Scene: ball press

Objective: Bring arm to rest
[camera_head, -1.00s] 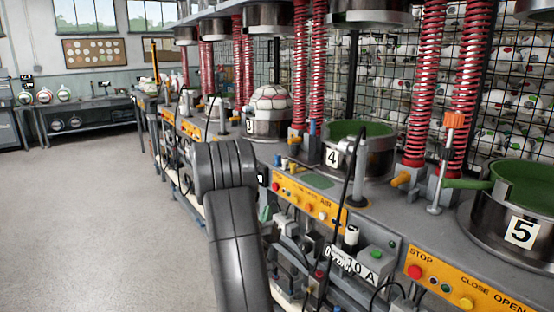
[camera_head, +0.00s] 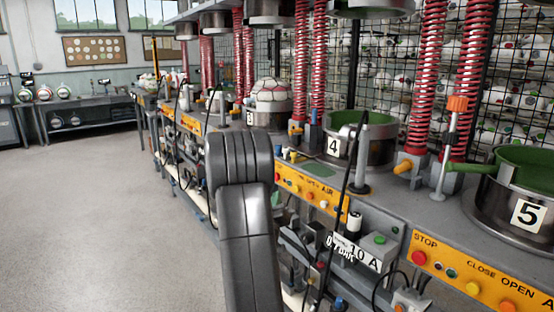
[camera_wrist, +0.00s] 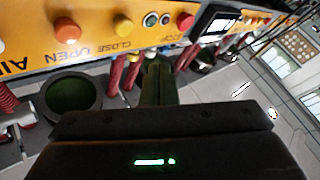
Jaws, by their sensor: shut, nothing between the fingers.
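My arm (camera_head: 243,205) rises dark and folded in front of the press bench in the head view. Its end and my gripper do not show there. In the wrist view my gripper (camera_wrist: 158,72) points up the picture with its fingers together and nothing held. The picture is upside down there, and a yellow control panel (camera_wrist: 60,55) with coloured buttons lies past the fingertips. I cannot tell the exact gap between fingers and panel.
The press bench (camera_head: 405,213) runs along the right, with press pot 4 (camera_head: 372,153), press pot 5 (camera_head: 482,205) and a ball (camera_head: 270,92) on a pot further back. Red springs (camera_head: 425,75) stand upright. The floor (camera_head: 90,220) at left is clear.

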